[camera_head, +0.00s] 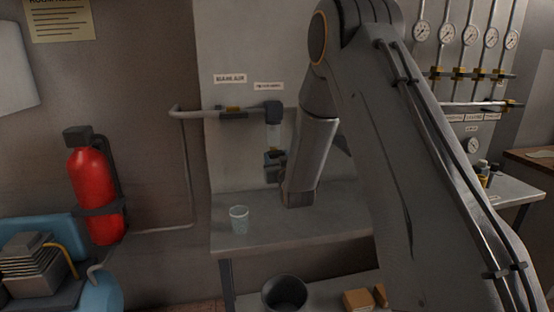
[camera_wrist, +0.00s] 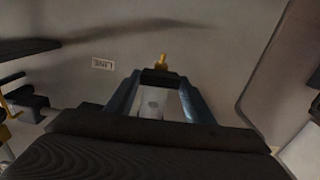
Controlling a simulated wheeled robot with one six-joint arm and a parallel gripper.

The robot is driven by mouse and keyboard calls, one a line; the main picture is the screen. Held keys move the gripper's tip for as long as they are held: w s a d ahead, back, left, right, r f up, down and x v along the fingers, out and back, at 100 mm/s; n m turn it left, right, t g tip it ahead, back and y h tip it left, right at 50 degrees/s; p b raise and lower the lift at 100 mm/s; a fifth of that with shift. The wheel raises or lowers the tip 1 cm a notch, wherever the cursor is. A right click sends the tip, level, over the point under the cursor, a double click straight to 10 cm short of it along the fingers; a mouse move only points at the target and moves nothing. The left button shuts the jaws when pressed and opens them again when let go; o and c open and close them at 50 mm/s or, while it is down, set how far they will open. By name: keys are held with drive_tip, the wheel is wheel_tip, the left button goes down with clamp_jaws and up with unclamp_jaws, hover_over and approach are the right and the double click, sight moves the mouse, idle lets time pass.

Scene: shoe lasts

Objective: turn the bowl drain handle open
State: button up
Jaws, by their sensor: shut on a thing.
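The filter unit with its clear bowl (camera_head: 273,136) hangs from the pipe on the wall panel in the head view. My gripper (camera_head: 270,166) is just under the bowl, reaching in from the right. In the wrist view my gripper (camera_wrist: 160,80) has its two fingers drawn in at the tips, shut on the bowl drain handle, which the fingers mostly hide. A small brass piece (camera_wrist: 161,61) shows just beyond the tips. I cannot tell the handle's angle.
A clear cup (camera_head: 239,220) stands on the grey bench (camera_head: 290,233), left of my arm. A dark bucket (camera_head: 285,292) is below. A red extinguisher (camera_head: 94,190) hangs at left. Gauges (camera_head: 447,33) and valves line the right wall.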

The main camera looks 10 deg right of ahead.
drive_tip(key=n+b, duration=0.2)
drive_tip(key=n, duration=0.1)
drive_tip(key=shift+f+n+b, duration=0.15)
drive_tip(key=shift+n+b, duration=0.2)
drive_tip(key=shift+n, duration=0.05)
drive_tip(key=n+b, duration=0.2)
drive_tip(key=n, duration=0.2)
drive_tip(key=shift+n+b, duration=0.3)
drive_tip(key=shift+b, duration=0.1)
drive_tip(key=n+b, duration=0.2)
drive_tip(key=n, duration=0.2)
drive_tip(key=shift+a+n, duration=0.1)
drive_tip(key=shift+n, duration=0.2)
drive_tip(key=shift+n+b, duration=1.25)
drive_tip(key=shift+n, duration=0.95)
drive_tip(key=o, duration=1.1)
drive_tip(key=shift+c, duration=0.2)
drive_tip(key=shift+s, duration=0.15)
drive_tip(key=s+b, duration=0.1)
drive_tip(key=s, duration=0.6)
drive_tip(key=shift+s, duration=0.3)
